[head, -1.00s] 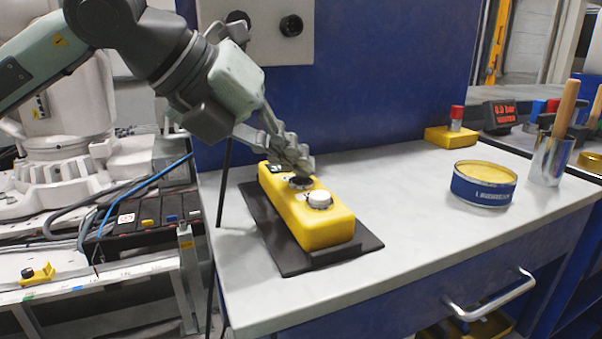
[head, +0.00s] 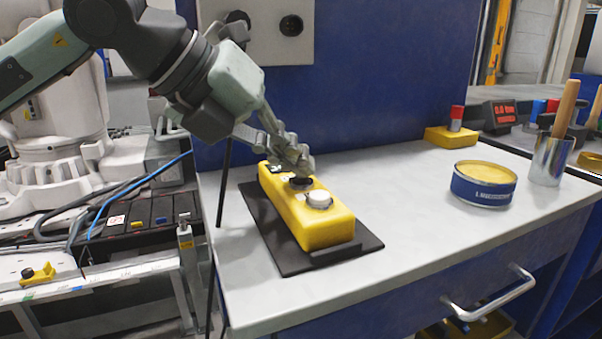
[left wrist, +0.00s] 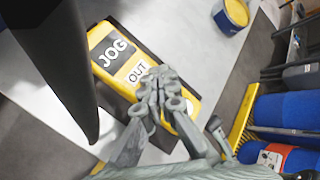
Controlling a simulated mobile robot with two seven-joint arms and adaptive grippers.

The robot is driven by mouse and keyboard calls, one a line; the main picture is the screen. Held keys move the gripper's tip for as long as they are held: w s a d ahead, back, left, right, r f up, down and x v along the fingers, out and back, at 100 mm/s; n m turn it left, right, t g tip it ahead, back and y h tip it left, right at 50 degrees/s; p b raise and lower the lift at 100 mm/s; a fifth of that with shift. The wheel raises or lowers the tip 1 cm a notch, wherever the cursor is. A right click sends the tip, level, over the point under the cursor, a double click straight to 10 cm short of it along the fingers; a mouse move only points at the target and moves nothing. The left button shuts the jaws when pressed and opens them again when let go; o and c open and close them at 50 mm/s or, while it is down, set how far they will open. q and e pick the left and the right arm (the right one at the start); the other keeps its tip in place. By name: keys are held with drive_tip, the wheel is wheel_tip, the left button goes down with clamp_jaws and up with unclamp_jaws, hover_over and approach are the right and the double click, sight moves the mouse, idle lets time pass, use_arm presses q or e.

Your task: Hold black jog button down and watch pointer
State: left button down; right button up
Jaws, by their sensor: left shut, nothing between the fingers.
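The yellow button box (head: 325,229) lies on a black mat on the bench. It has a black button (head: 300,182) at its far end and a white button (head: 319,199) nearer. My left gripper (head: 303,168) is shut and empty, its fingertips down at the black button and partly hiding it. I cannot tell how far the button is pressed. In the left wrist view the box (left wrist: 100,33) shows the labels JOG and OUT, with the fingertips (left wrist: 160,75) just beyond OUT. I cannot make out a pointer for certain; a small yellow piece (head: 38,273) sits on the rail at left.
A white robot base (head: 60,165) with cables and a black box (head: 150,215) stands on the rail at left. A grey panel (head: 262,30) is on the blue wall. A yellow-topped tin (head: 484,188) and a metal cup (head: 550,160) stand at right.

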sight(296, 180)
idle(0.7)
use_arm(q)
drive_tip(key=shift+r+p, duration=0.35)
drive_tip(key=shift+r, duration=0.55)
drive_tip(key=shift+r+p, duration=1.3)
drive_tip(key=shift+r, duration=1.25)
drive_tip(key=shift+f, duration=0.1)
